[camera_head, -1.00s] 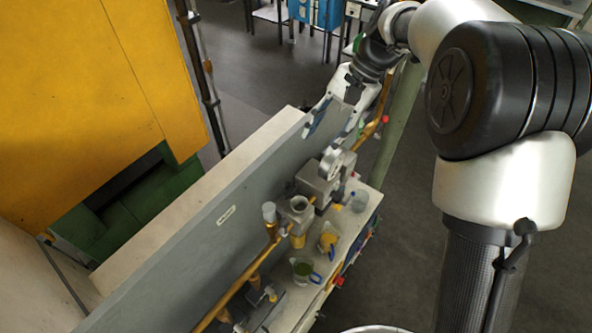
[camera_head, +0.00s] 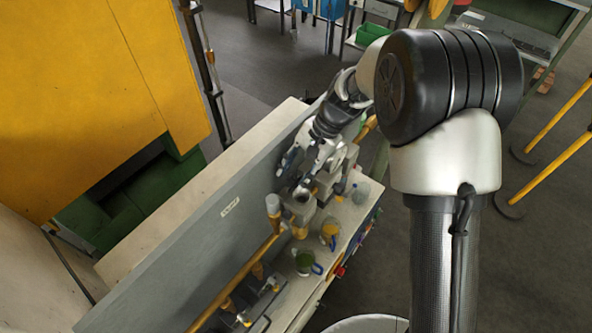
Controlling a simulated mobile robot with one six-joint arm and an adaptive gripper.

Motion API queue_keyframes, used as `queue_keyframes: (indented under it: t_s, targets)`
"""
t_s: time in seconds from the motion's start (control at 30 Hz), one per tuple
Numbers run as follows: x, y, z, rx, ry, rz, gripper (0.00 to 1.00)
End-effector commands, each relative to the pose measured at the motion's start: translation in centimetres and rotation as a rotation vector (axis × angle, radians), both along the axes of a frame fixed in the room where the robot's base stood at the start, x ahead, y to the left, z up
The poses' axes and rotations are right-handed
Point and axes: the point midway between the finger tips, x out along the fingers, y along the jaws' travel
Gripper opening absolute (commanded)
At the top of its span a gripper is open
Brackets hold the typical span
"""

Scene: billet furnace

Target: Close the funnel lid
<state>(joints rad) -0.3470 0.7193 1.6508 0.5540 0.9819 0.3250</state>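The funnel (camera_head: 299,211) is a small grey metal cup with a squared body, on the pipework along the grey panel. My gripper (camera_head: 297,178) reaches down from the upper right and is right above the funnel, close to its rim. A small round grey part, which looks like the lid (camera_head: 303,194), shows at the gripper's lower end above the funnel. I cannot tell whether the gripper touches it or how far it is tilted. The fingers overlap with the grey parts behind, so their opening is unclear.
A capped pipe post (camera_head: 273,205) stands just left of the funnel. A yellow-filled jug (camera_head: 328,232), a green-filled jug (camera_head: 304,261) and a clear beaker (camera_head: 361,192) stand on the narrow bench. The tall grey panel (camera_head: 200,240) borders the bench on the left.

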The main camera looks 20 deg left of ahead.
Motion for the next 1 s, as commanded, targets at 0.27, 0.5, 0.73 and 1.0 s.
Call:
queue_keyframes:
  t_s: [0.27,0.5,0.73,1.0]
  targets:
    - [0.01,0.01,0.02,0.000,0.000,0.001,0.34]
    - [0.03,0.01,0.05,0.001,-0.002,0.000,0.18]
    - [0.08,0.07,0.12,0.002,-0.002,0.000,0.03]
    - [0.13,0.00,0.10,0.016,-0.011,-0.001,0.00]
